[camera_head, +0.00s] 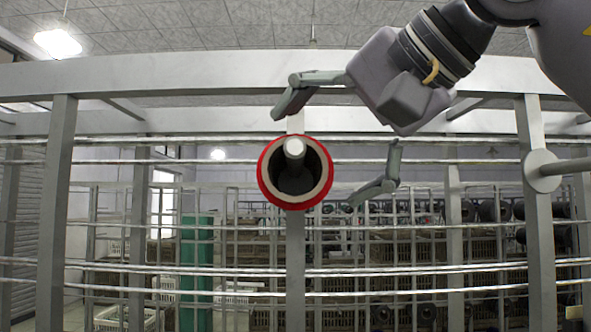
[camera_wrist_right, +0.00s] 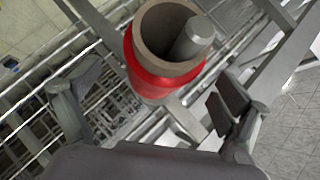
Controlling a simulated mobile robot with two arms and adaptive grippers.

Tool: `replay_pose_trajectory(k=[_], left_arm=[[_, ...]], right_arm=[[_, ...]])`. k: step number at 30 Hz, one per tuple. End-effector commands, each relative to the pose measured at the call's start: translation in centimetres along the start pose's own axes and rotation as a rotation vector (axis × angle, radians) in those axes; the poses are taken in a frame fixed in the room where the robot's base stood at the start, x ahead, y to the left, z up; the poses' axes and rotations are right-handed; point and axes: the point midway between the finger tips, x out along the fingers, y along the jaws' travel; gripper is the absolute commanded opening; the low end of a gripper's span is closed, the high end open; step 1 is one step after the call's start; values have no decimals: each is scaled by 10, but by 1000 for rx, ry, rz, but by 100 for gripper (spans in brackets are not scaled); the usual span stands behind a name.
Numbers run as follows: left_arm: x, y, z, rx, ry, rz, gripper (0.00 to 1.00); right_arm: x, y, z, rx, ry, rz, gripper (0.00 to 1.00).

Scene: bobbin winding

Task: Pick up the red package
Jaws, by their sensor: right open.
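The red package (camera_head: 296,205) is a red-wound bobbin with a hollow cardboard core, set around a pale peg (camera_head: 294,147) on the grey frame. Its open end faces the head camera. My right gripper (camera_head: 322,157) comes in from the upper right, with its fingers spread wide, one above the package and one at its lower right. In the right wrist view the package (camera_wrist_right: 163,80) appears between the two open fingers (camera_wrist_right: 152,84), nearer their far ends, with gaps on both sides. I see no grip on it. My left gripper is not in view.
A grey post (camera_head: 295,270) stands directly below the package. Horizontal metal rails (camera_head: 420,270) cross the frame. A disc-ended peg (camera_head: 541,171) sits on the post at right. Racks, white baskets (camera_head: 125,318) and a green column (camera_head: 196,270) stand behind.

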Motion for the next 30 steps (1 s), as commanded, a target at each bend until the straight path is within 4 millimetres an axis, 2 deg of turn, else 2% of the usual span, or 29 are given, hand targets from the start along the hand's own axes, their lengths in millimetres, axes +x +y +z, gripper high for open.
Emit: replay_pose_trajectory(k=[8, 12, 20, 30], left_arm=[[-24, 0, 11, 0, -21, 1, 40], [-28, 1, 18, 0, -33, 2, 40], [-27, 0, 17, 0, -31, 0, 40], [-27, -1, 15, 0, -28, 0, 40]], right_arm=[[33, -3, 4, -2, -3, 4, 95], [49, -1, 4, 0, -1, 2, 95], [53, 0, 5, 0, 0, 0, 95], [53, 0, 5, 0, 0, 0, 73]])
